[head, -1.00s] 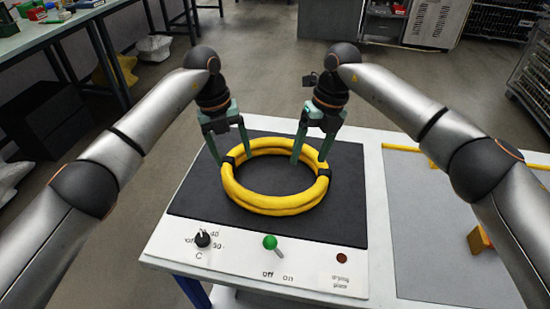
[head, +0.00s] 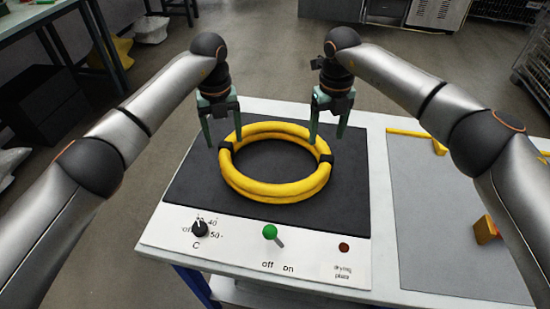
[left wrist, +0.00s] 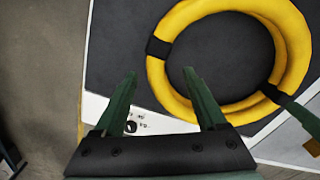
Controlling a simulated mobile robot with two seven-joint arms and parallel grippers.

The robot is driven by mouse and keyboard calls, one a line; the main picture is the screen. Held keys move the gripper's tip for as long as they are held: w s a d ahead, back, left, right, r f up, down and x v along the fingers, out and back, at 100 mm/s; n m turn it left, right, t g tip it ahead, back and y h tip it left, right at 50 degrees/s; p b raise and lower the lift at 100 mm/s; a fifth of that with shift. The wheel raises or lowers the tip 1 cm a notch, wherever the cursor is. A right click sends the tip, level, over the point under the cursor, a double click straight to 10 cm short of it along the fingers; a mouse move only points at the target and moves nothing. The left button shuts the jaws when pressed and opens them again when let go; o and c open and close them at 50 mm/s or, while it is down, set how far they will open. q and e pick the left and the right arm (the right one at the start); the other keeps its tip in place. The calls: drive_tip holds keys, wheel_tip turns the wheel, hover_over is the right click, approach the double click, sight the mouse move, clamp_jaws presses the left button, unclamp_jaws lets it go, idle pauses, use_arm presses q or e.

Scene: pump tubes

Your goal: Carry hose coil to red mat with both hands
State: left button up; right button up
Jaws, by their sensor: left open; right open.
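The yellow hose coil (head: 277,190) lies flat on the black drying plate (head: 195,188). It has a black band on its left side (head: 225,146) and one on its right (head: 327,158). My left gripper (head: 222,141) is open and empty by the left band, its fingers on either side of it in the head view. In the left wrist view its fingers (left wrist: 158,78) are apart, with the coil (left wrist: 290,35) beyond them. My right gripper (head: 327,138) is open and empty by the right band. Contact with the coil cannot be told. No red mat is visible.
The plate's white front panel has a black knob (head: 200,229), a green-tipped switch (head: 270,232) and a small red-brown light (head: 344,247). A grey surface (head: 430,220) lies to the right, with a yellow bar (head: 410,133) and an orange-yellow object (head: 487,230).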

sight(227, 151)
use_arm(q)
wheel_tip(227, 151, down, 7)
drive_tip(key=shift+f, duration=0.1)
use_arm(e)
wheel_tip(227, 151, down, 7)
drive_tip(key=shift+f, duration=0.1)
use_arm(q)
clamp_jaws()
use_arm(e)
clamp_jaws()
use_arm(q)
drive_tip(key=shift+w+r, duration=0.1)
drive_tip(key=shift+r, duration=0.1)
use_arm(e)
drive_tip(key=shift+w, duration=0.1)
idle(0.7)
